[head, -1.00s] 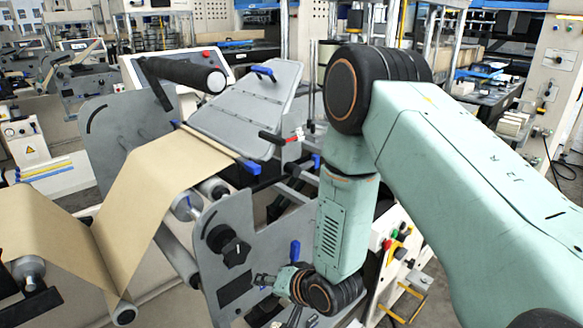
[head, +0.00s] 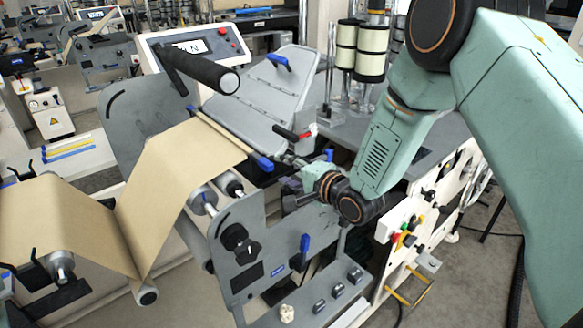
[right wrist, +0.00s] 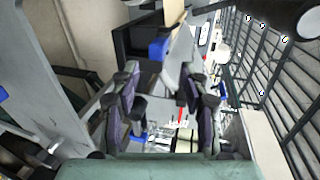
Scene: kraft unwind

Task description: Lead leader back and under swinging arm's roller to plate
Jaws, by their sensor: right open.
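The brown kraft leader (head: 175,170) runs from the left, dips to a low roller (head: 147,295) and rises to the edge of the grey plate (head: 262,105). A blue clip (head: 262,163) sits at the near end of that edge. A black roller (head: 205,70) on an arm stands above the leader, apart from it. My right gripper (head: 292,180) is beside the frame, just right of the blue clip. In the right wrist view its fingers (right wrist: 162,98) are apart with nothing held between them. My left gripper is out of view.
A side plate with a black knob (head: 238,240) and a blue lever (head: 304,248) stands below. A control panel (head: 395,225) with coloured buttons is at the right.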

